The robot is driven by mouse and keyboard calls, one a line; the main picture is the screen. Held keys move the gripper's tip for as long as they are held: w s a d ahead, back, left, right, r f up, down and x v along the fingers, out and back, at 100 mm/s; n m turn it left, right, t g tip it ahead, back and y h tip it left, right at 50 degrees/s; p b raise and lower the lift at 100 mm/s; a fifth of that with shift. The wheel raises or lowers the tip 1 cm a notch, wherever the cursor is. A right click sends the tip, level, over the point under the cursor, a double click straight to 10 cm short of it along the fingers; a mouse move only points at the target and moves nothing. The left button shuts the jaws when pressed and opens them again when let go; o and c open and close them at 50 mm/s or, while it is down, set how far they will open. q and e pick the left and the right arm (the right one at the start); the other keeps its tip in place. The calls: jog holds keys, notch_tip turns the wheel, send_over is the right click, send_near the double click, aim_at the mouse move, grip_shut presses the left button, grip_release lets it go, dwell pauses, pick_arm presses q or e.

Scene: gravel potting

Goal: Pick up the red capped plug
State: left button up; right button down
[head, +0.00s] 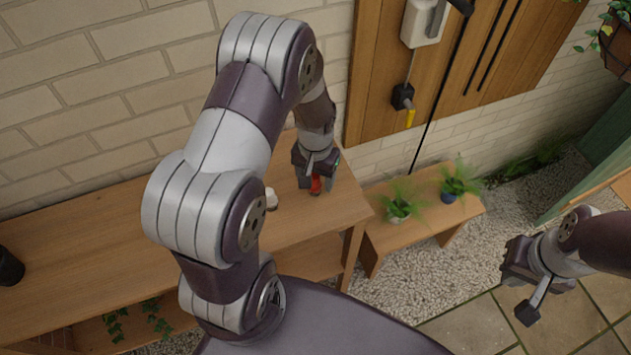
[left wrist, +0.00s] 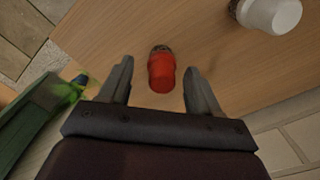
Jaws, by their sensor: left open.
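The red capped plug (head: 316,186) is on the wooden table top (head: 290,232), close to its right end. In the left wrist view the plug (left wrist: 161,72) has a red cap and a dark end, and shows between my left fingers. My left gripper (left wrist: 158,88) is open, with a finger on either side of the plug and a gap to each. In the head view my left gripper (head: 317,182) is right at the plug and partly covers it. My right gripper (head: 516,290) is out over the paved floor at the right, away from the table; its finger opening is unclear.
A white-capped object (head: 271,198) stands on the table left of the plug; it also shows in the left wrist view (left wrist: 270,13). A dark pot (head: 10,267) is at the far left. A low bench (head: 430,222) with two potted plants stands right of the table. A brick wall rises behind.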

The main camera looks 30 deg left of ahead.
pick_arm(q)
jog(key=shift+d, duration=0.1)
jog(key=shift+s+a, duration=0.15)
jog(key=shift+a, duration=0.2)
jog(key=c, duration=1)
jog(key=shift+d, duration=0.2)
grip_shut()
